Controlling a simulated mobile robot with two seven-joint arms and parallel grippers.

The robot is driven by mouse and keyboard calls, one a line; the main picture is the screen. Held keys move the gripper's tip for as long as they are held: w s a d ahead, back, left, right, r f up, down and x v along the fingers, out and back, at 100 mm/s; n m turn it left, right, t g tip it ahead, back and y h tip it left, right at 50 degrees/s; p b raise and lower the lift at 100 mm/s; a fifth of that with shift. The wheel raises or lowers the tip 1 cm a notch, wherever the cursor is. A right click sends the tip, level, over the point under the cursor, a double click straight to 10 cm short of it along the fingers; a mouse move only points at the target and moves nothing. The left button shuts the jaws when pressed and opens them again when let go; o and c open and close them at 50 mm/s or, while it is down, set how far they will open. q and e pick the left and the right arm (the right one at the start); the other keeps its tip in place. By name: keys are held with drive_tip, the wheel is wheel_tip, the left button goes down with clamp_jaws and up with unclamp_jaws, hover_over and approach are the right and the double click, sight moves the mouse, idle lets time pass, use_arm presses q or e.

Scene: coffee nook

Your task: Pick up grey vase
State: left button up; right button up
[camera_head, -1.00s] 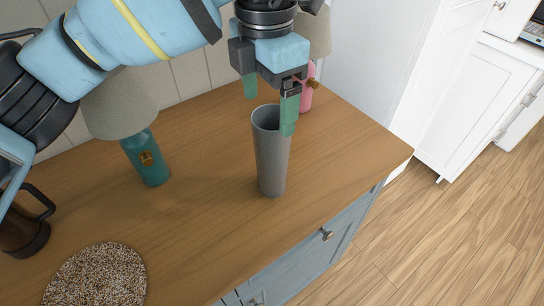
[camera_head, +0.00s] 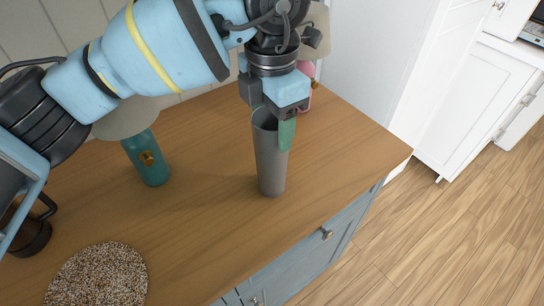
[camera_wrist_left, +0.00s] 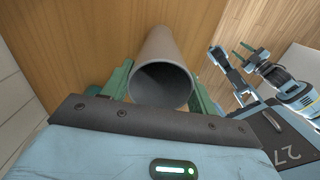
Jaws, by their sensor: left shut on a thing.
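The grey vase (camera_head: 270,165) stands upright on the wooden counter, tall and tapering towards its base. My left gripper (camera_head: 279,128) is at the vase's rim from above, with one green finger in front of the near side; the other finger is hidden behind the vase in the head view. In the left wrist view the vase's open mouth (camera_wrist_left: 162,86) lies between the two green fingers of the left gripper (camera_wrist_left: 160,88), which is shut on the vase. My right gripper does not show in the head view; an arm at the right of the wrist view is small and unclear.
A teal lamp (camera_head: 147,160) with a beige shade stands left of the vase. A pink lamp (camera_head: 306,95) stands behind it, close to my left gripper. A speckled round mat (camera_head: 98,276) lies at front left. The counter's right edge (camera_head: 385,170) is near, with bare wood before it.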

use_arm(q)
drive_tip(key=c, duration=0.5)
drive_tip(key=shift+r, duration=0.15)
